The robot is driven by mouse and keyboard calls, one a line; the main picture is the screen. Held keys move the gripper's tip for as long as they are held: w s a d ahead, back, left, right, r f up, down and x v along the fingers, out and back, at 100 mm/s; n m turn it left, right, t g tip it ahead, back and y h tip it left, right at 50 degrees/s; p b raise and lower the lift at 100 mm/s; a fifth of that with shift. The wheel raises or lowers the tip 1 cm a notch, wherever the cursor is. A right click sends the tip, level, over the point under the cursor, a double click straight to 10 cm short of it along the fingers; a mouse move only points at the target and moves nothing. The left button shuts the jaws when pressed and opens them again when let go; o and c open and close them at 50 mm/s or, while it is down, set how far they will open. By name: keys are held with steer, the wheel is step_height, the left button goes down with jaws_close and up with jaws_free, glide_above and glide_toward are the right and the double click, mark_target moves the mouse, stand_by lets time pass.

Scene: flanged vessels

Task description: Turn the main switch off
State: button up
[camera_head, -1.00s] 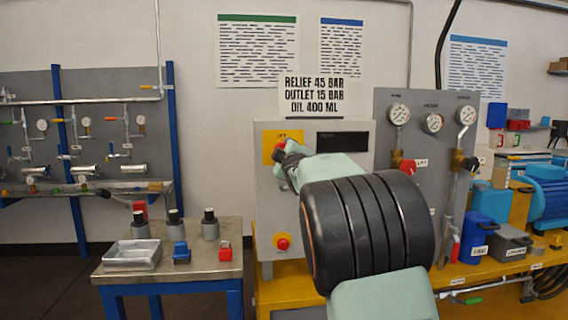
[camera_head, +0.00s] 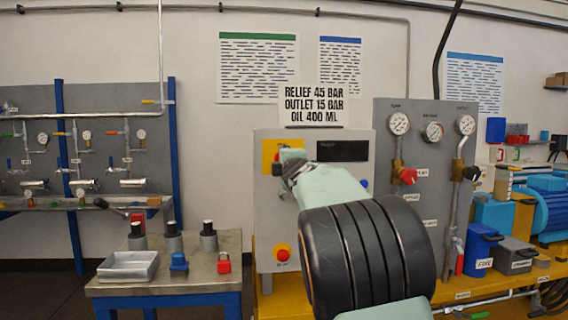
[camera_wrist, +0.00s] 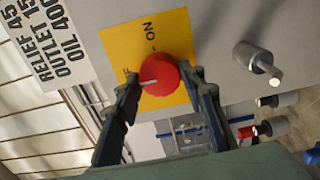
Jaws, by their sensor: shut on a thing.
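The main switch is a red round knob (camera_wrist: 166,78) on a yellow plate (camera_wrist: 140,45) in the wrist view. The plate carries the word ON and part of another word ending in F. The knob's white mark points left in that view, toward the F. My gripper (camera_wrist: 163,92) has one finger on each side of the knob and is shut on it. In the head view the yellow plate (camera_head: 268,149) sits at the upper left of the grey control box (camera_head: 330,200). My gripper (camera_head: 285,160) covers most of the knob there.
A gauge panel (camera_head: 425,110) stands at right. A metal table (camera_head: 210,265) with a tray (camera_head: 128,267) and small parts stands at left.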

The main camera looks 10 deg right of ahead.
steer(key=o, duration=1.1)
steer(key=shift+o, duration=0.2)
steer(key=shift+s, duration=0.1)
steer(key=s, duration=1.2)
steer(key=shift+w, duration=0.1)
